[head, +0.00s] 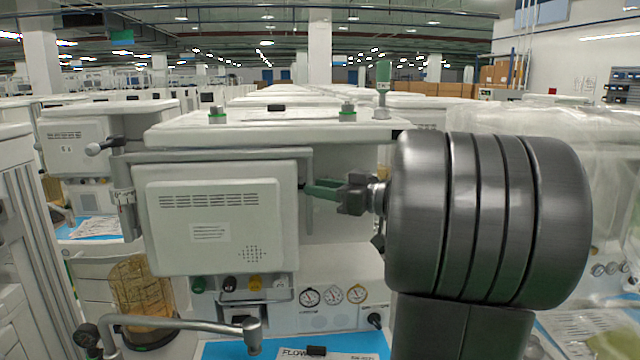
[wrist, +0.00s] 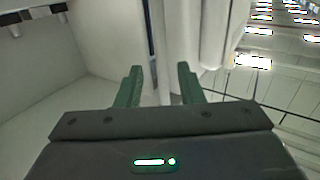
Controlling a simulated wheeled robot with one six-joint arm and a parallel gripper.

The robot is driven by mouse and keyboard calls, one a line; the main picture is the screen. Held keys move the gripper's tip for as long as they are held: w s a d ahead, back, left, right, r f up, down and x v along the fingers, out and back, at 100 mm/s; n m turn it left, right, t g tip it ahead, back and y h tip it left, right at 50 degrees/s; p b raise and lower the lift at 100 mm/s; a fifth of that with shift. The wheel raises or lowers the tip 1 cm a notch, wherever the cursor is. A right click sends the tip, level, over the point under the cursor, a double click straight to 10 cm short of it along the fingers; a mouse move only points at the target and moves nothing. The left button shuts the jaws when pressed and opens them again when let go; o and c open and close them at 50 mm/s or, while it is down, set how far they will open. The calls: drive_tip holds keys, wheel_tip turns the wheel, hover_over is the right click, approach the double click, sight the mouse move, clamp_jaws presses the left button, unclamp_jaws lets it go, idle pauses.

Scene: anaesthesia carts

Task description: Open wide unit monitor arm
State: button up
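The wide unit's monitor (head: 215,225) is a white box with vent slots, facing me at the front of the cart. A grey monitor arm (head: 125,190) with a vertical joint stands at its left, and a grey bar runs along its top and down its right side. My gripper (head: 308,188) reaches in from the right, with its green fingertips at the monitor's right edge. In the wrist view my gripper (wrist: 160,80) has its two green fingers apart, with a pale vertical edge (wrist: 158,40) beyond the gap. I cannot tell whether the fingers touch anything.
The white cart top (head: 285,132) lies above and behind the monitor. Gauges (head: 333,295) and a blue work surface (head: 225,349) lie below. A bent grey tube (head: 180,325) crosses the lower left. A plastic-wrapped unit (head: 560,125) stands at the right.

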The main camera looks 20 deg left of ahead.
drive_tip(key=shift+a, duration=0.35)
drive_tip(key=shift+c, duration=0.2)
clamp_jaws()
drive_tip(key=shift+s, duration=0.15)
